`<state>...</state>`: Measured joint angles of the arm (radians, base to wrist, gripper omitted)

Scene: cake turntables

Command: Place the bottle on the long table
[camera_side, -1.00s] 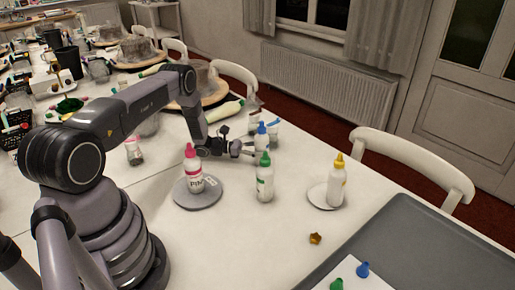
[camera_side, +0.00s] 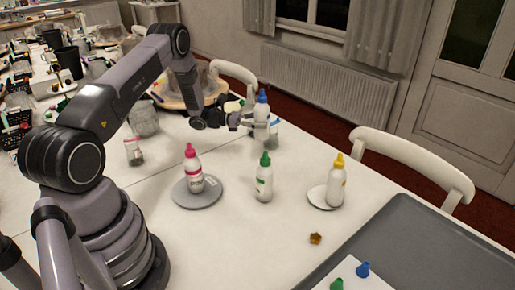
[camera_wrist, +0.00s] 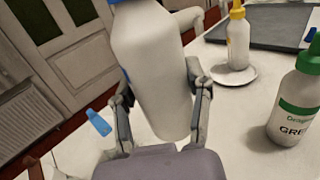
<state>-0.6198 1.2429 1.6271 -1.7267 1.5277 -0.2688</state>
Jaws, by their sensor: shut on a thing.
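A white bottle with a blue cap (camera_side: 262,108) is in my gripper (camera_side: 252,122), upright and raised above the far side of the long table (camera_side: 235,240). In the wrist view my gripper's fingers (camera_wrist: 160,95) close on both sides of this white bottle (camera_wrist: 152,60); its blue cap is mostly cut off at the top. Three similar bottles stand upright: a pink-capped bottle (camera_side: 193,170) on a grey round plate (camera_side: 212,195), a green-capped bottle (camera_side: 264,182) directly on the table, and a yellow-capped bottle (camera_side: 335,184) on a small white plate (camera_side: 316,197).
A small jar (camera_side: 134,152) stands left. A grey tray (camera_side: 425,245) fills the right front. White chairs (camera_side: 420,165) line the far edge. The table's front middle is mostly clear.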

